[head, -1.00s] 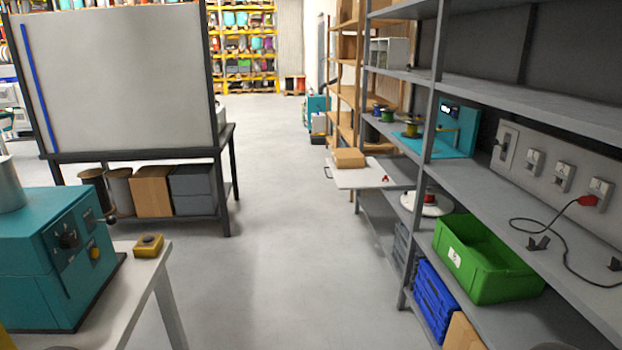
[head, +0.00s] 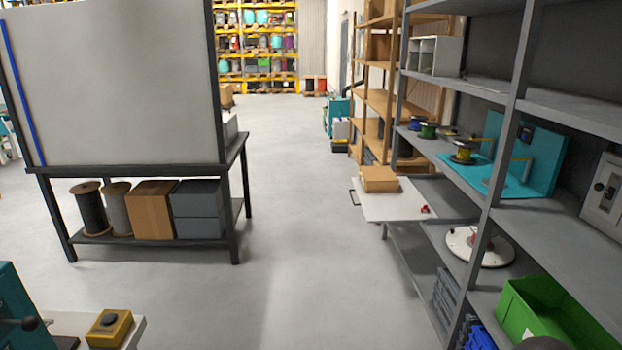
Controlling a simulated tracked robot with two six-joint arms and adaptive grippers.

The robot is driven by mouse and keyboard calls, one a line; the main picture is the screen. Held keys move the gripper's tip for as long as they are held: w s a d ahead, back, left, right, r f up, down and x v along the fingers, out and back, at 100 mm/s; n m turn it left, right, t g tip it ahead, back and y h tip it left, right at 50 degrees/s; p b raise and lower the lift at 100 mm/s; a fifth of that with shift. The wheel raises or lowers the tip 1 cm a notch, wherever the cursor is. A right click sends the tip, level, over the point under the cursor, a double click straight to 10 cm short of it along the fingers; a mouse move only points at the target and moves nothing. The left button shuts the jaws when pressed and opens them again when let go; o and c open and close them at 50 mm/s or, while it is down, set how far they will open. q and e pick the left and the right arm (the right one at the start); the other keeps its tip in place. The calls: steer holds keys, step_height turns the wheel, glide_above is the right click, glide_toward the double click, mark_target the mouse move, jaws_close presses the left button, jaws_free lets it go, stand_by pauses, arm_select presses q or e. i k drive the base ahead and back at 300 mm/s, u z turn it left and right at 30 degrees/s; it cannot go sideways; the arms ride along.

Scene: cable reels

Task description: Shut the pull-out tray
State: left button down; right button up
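The pull-out tray (head: 390,208) is a flat white board that sticks out from the grey shelving on the right into the aisle. It has a dark handle (head: 353,197) on its left edge. A cardboard box (head: 380,179) sits on its far part, and a small red item (head: 425,209) lies near its right end. The tray is some way ahead of me, at about middle shelf height. Neither of my grippers shows in the head view.
The aisle floor (head: 300,250) ahead is clear. A workbench with a large grey board (head: 115,90) stands on the left. A table corner with a yellow-topped box (head: 109,328) is at lower left. A shelf post (head: 495,185) and a green bin (head: 550,315) are close on the right.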

mark_target(406, 205)
steer(key=i, duration=1.3)
steer(key=z, duration=0.4)
steer(key=i, duration=2.05)
steer(key=z, duration=0.25)
